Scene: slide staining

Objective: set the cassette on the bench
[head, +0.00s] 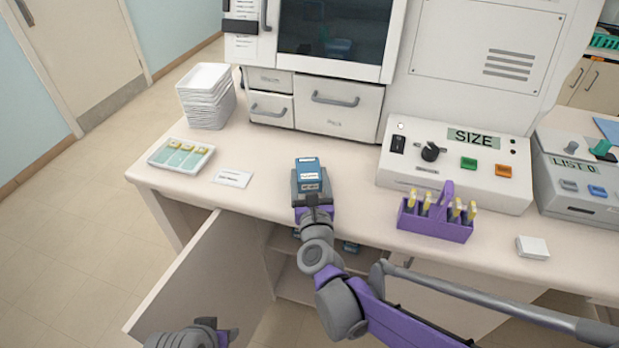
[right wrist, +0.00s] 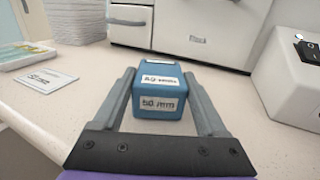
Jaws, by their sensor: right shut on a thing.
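The cassette (head: 308,172) is a blue block with white labels. In the right wrist view the cassette (right wrist: 160,88) sits between the two fingers of my right gripper (right wrist: 163,100), which is shut on it. In the head view my right gripper (head: 309,186) is over the front middle of the bench (head: 345,165). I cannot tell whether the cassette's underside touches the bench top. My left gripper (head: 228,335) is at the bottom edge of the head view, below the bench and away from the cassette; its jaws are not clear.
A slide tray (head: 181,165) and a white card (head: 233,178) lie to the left, with stacked trays (head: 207,125) behind. A purple rack (head: 435,229) and control box (head: 455,190) stand right. A cabinet door (head: 205,280) hangs open below. Bench around the cassette is clear.

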